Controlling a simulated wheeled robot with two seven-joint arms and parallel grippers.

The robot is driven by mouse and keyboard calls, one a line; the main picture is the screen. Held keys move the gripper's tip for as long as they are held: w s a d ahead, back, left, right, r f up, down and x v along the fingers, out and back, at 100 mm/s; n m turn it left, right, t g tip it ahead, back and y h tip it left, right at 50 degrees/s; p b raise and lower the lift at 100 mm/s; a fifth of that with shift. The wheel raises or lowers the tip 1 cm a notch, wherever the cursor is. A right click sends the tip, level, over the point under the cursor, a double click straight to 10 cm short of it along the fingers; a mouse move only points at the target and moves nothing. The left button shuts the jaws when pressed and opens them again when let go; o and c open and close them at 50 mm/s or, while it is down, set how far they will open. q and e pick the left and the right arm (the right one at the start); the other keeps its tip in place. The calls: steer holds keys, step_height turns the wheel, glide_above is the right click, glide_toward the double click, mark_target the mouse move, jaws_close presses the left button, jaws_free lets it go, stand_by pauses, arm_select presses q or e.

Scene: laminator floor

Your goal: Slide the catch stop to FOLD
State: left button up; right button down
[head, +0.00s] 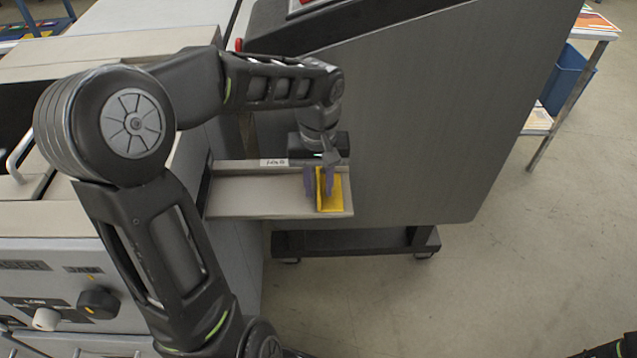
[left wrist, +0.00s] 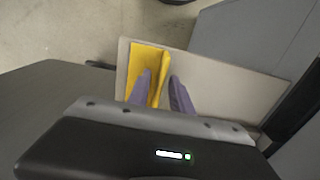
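The yellow catch stop (head: 334,201) sits at the right, outer end of the grey catch tray (head: 255,195). It has a flat plate and an upright fin. In the left wrist view the stop (left wrist: 146,62) is at the left end of the tray (left wrist: 225,85). My left gripper (head: 318,188) is down at the stop, with its purple fingers on either side of the fin. The fingers (left wrist: 161,85) stand apart, and I cannot tell whether either touches the fin. Only a dark part of my right arm shows at the bottom right; its gripper is out of view.
A small white label (head: 274,162) is on the tray's back edge; its text is too small to read surely. A large dark grey panel (head: 430,120) stands right behind the tray. A machine with a black knob (head: 99,303) is at left. Floor is clear at lower right.

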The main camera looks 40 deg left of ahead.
arm_select(q)
jaws_close()
stand_by(1.2)
